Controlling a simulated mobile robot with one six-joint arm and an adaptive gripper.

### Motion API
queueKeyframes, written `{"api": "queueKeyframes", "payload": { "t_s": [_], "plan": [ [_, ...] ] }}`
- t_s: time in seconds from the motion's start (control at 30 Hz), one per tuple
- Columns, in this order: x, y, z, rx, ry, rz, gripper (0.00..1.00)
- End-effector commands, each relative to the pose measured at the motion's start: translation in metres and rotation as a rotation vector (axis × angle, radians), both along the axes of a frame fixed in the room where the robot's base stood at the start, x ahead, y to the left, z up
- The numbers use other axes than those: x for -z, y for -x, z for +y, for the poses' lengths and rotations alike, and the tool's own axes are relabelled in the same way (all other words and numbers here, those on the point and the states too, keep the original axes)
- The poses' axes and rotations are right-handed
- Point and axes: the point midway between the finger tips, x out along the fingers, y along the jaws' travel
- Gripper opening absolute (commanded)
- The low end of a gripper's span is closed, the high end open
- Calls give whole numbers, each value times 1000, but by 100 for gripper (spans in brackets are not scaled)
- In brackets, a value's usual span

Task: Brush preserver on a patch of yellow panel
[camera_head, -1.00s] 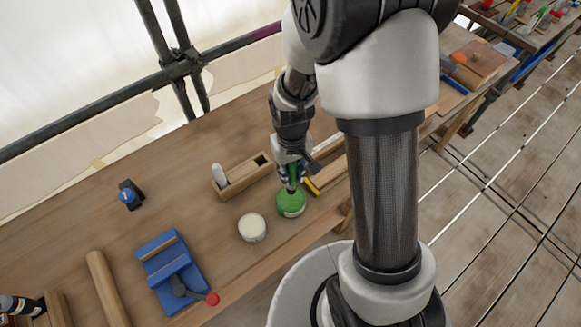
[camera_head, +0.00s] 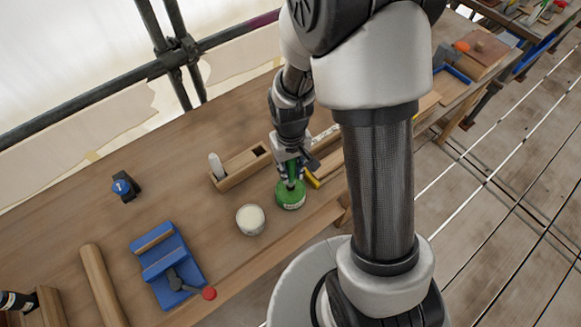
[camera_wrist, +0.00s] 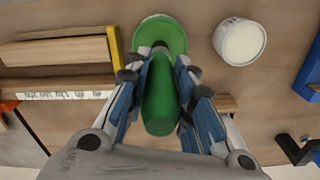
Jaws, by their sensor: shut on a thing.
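My gripper (camera_head: 290,168) is shut on the green handle of a brush (camera_wrist: 162,100), with one blue-padded finger on each side. The brush points down at a green tin (camera_head: 291,196), which also shows in the wrist view (camera_wrist: 172,28). Its dark lower end overlaps the tin's green top; I cannot tell how deep it reaches. A yellow strip (camera_wrist: 113,45) sits on the end of a wooden piece beside the tin, and shows in the head view (camera_head: 313,180). I cannot tell whether it is the yellow panel.
A white-topped tin (camera_head: 250,219) stands left of the green one. A wooden holder (camera_head: 240,167) with a white item lies behind. A blue rack (camera_head: 170,268) with a red-ended tool, a wooden roller (camera_head: 103,285) and a dark-blue item (camera_head: 125,187) are farther left.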

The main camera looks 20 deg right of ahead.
Motion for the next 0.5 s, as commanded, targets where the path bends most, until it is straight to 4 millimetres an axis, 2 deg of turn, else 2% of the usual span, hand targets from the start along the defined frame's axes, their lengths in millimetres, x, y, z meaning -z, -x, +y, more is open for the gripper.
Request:
{"api": "queueKeyframes", "payload": {
  "t_s": [0.5],
  "plan": [
    [5,0,0,0,0,0,0]
  ]
}}
